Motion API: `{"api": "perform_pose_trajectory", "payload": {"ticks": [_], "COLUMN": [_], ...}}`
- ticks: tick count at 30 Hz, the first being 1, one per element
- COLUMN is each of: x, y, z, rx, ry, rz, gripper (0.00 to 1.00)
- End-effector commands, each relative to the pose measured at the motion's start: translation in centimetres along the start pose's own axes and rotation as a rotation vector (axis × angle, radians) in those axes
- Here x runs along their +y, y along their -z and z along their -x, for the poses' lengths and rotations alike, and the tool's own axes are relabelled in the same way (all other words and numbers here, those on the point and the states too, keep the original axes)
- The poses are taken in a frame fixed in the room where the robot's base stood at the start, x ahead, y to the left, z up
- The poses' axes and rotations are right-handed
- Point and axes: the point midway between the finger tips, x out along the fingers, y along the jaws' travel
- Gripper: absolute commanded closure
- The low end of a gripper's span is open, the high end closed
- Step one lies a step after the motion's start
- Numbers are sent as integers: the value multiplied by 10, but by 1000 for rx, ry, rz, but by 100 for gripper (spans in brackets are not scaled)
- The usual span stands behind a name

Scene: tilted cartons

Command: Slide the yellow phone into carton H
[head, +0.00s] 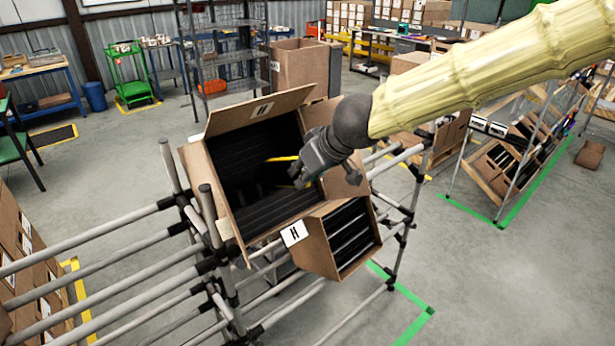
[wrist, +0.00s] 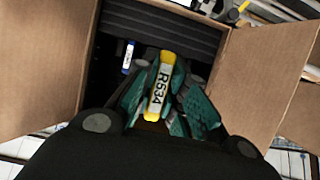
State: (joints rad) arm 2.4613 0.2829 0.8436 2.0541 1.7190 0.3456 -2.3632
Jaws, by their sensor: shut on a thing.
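Carton H (head: 216,205) is a brown open carton tilted on a pipe rack, its raised top flap marked H. Its inside is dark with black slotted dividers. My gripper (head: 292,172) reaches into its open mouth from the right. In the wrist view my gripper (wrist: 160,92) has its teal fingers shut on the yellow phone (wrist: 166,60), which bears a white label reading R534. The phone points toward the black dividers inside the carton. In the head view only a thin yellow strip of the phone (head: 281,159) shows. I cannot tell whether it touches a divider.
A blue and white item (wrist: 128,57) sits inside the carton, left of the phone. Brown flaps stand at both sides of the mouth. A smaller slotted carton (head: 318,262) hangs below right, beside an H label (head: 293,233). Grey rack pipes (head: 100,240) run around the carton.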

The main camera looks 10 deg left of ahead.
Motion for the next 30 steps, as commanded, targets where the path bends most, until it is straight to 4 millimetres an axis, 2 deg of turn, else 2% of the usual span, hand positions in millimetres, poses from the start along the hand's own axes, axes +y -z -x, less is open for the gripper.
{"api": "perform_pose_trajectory", "payload": {"ticks": [9,30], "x": [0,0], "y": [4,-4], "z": [-21,-24], "rx": [0,0], "ry": [-1,0], "rz": [0,0], "gripper": [100,100]}}
